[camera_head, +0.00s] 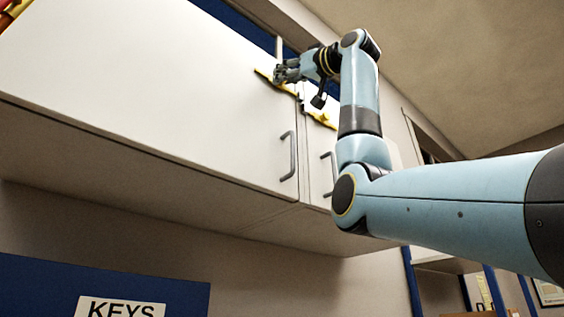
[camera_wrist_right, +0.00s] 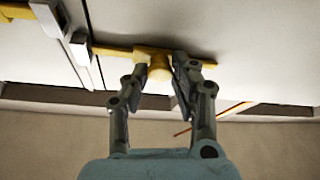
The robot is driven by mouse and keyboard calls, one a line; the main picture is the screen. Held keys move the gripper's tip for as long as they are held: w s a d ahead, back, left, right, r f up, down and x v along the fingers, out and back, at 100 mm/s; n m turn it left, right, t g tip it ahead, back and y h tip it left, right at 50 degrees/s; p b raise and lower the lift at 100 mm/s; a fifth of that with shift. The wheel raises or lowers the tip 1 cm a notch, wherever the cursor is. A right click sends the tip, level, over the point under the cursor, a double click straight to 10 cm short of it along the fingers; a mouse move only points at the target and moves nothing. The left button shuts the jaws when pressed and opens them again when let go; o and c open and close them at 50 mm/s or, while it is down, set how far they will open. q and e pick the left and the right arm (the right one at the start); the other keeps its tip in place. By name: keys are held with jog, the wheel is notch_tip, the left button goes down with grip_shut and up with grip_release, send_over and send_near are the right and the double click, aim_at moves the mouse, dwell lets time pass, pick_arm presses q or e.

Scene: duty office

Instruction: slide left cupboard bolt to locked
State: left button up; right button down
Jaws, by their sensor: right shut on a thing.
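The left cupboard bolt is a yellow bar (camera_head: 264,74) on the upper right part of the large white left door (camera_head: 150,90), close to the seam. My right gripper (camera_head: 281,74) is at this bolt. In the right wrist view, the fingers of my right gripper (camera_wrist_right: 160,70) are shut on the yellow knob of the bolt (camera_wrist_right: 157,62). The bar (camera_wrist_right: 108,50) runs left from the knob towards a pale metal piece (camera_wrist_right: 80,48) at the seam. I cannot tell whether its end is inside that piece. My left gripper is not in view.
A second yellow bolt (camera_head: 322,117) is on the narrower right door beyond the seam. Grey handles (camera_head: 289,156) stand out low on the doors. A blue board with a KEYS sign (camera_head: 120,307) is below the cupboard. The ceiling slopes close above my arm.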

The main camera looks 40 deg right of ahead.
jog(key=shift+d, duration=0.65)
jog(key=c, duration=1.5)
grip_release()
jog(key=shift+c, duration=0.2)
jog(key=o, duration=0.5)
jog(key=shift+d, duration=0.4)
jog(key=shift+c, duration=0.2)
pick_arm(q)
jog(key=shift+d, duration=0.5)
pick_arm(e)
jog(key=v, duration=1.2)
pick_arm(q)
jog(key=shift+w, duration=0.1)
pick_arm(e)
jog(key=shift+a, duration=0.15)
